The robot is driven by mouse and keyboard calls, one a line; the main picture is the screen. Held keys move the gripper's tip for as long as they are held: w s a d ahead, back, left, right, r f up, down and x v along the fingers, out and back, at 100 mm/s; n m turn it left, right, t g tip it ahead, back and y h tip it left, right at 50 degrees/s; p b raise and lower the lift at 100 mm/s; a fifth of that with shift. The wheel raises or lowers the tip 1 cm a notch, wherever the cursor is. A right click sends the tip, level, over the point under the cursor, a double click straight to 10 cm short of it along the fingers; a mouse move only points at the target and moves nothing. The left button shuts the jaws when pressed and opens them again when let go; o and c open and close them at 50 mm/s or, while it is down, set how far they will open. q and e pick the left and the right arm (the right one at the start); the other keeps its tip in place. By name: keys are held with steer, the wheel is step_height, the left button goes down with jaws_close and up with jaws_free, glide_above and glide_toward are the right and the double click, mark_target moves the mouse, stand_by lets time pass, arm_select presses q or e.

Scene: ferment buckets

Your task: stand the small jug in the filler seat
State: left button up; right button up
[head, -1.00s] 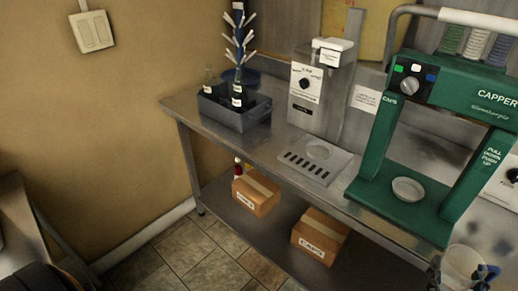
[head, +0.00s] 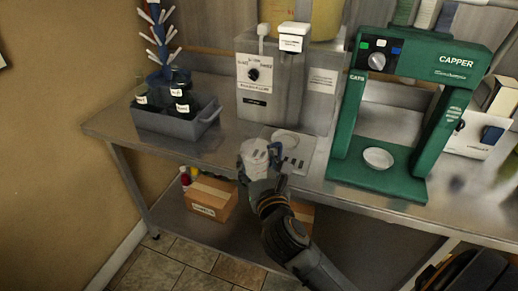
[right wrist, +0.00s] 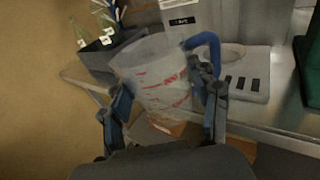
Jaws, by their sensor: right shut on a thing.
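The small jug (head: 254,158) is translucent with red markings, which show in the right wrist view (right wrist: 160,85) along with a blue handle. My right gripper (head: 262,166) is shut on it and holds it about upright, in front of the bench's front edge. The filler (head: 270,85) is a grey metal machine with a dial. Its seat, a pale round ring (head: 285,138), lies on the slotted plate below the spout, just behind and right of the jug. The jug and gripper hide part of the plate. My left gripper is not in view.
The green capper (head: 412,115) with a white round dish (head: 378,158) stands right of the filler. A grey crate (head: 178,122) of bottles and a bottle tree stand left. Cardboard boxes (head: 211,198) sit on the lower shelf. The bench between crate and filler plate is clear.

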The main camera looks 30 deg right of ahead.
mark_target(275, 146)
steer(key=w+d+m+h, duration=0.1)
steer(key=d, duration=0.1)
steer(key=w+d+m+g+h+b, duration=0.1)
steer(key=d, duration=0.2)
steer(key=w+d+m+h, duration=0.1)
steer(key=d+h, duration=0.1)
steer(key=shift+w+d+f+g, duration=0.25)
steer(key=shift+w+g, duration=0.1)
steer(key=shift+g, duration=0.05)
steer(key=w+d+b, duration=0.1)
steer(key=w+d, duration=0.2)
steer(key=d, duration=0.1)
steer(key=shift+w+d+f+b, duration=0.15)
steer(key=shift+w+f+b, duration=0.05)
steer(key=shift+w+b, duration=0.2)
steer(key=w+d+p, duration=0.1)
steer(key=w+d, duration=0.1)
steer(key=d, duration=0.1)
steer(key=shift+w, duration=0.3)
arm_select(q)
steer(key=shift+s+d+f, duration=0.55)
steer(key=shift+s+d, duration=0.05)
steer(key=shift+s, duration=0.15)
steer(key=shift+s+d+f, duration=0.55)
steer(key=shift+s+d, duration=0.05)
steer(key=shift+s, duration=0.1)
arm_select(e)
steer(key=shift+w+d+f, duration=0.15)
steer(key=shift+w+d, duration=0.65)
steer(key=shift+d, duration=0.15)
